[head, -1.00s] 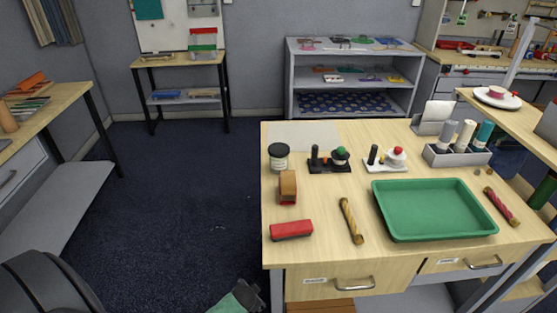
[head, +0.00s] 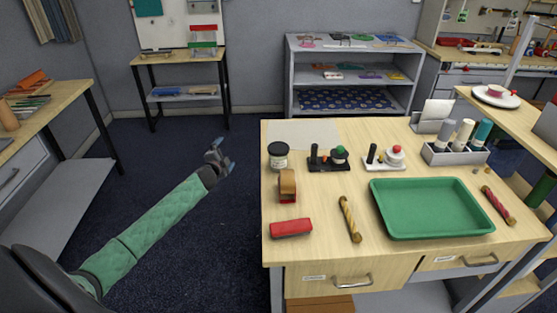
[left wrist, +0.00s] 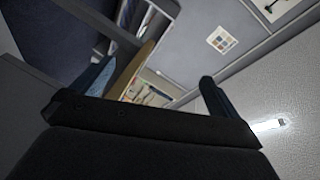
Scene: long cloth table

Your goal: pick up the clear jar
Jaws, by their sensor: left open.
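The clear jar (head: 278,155) has a dark lid and pale contents. It stands upright at the back left of the table (head: 330,262) in the head view. My left gripper (head: 218,152) is open and empty, in the air left of the table edge and apart from the jar. In the left wrist view its two fingers (left wrist: 150,88) are spread with nothing between them, and the jar does not show there. My right gripper is not in view.
A twisted golden stick (head: 349,219) and a green tray (head: 432,236) lie further right. A pale mat (head: 315,134) lies behind the jar.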

